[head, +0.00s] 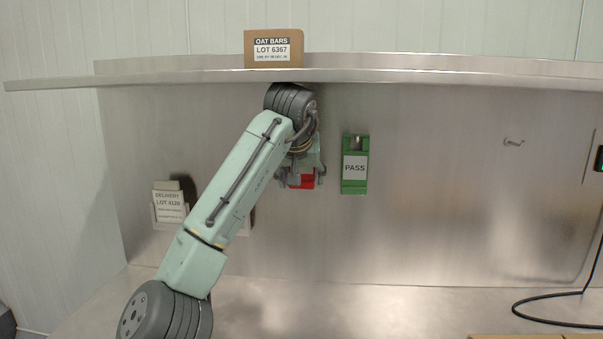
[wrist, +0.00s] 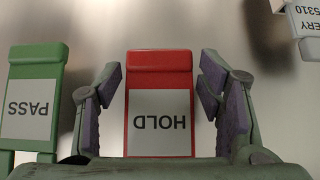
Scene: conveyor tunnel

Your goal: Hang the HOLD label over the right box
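The red HOLD label (wrist: 160,75) hangs against the steel back wall; it reads upside down in the wrist view. In the head view only a red part (head: 302,182) shows behind my gripper (head: 301,172). In the wrist view my gripper (wrist: 161,88) is open, with one finger on each side of the label and a gap to both edges. A cardboard box (head: 273,62) marked OAT BARS LOT 6367 stands on the upper shelf. Tops of cardboard (head: 515,336) show at the bottom right edge, mostly cut off. Which is the right box cannot be told.
A green PASS label (head: 355,180) hangs right of the HOLD label. An empty hook (head: 514,142) is farther right. Delivery cards (head: 170,206) sit in a holder at left. The shelf (head: 400,75) runs above my gripper. A black cable (head: 545,320) lies at right.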

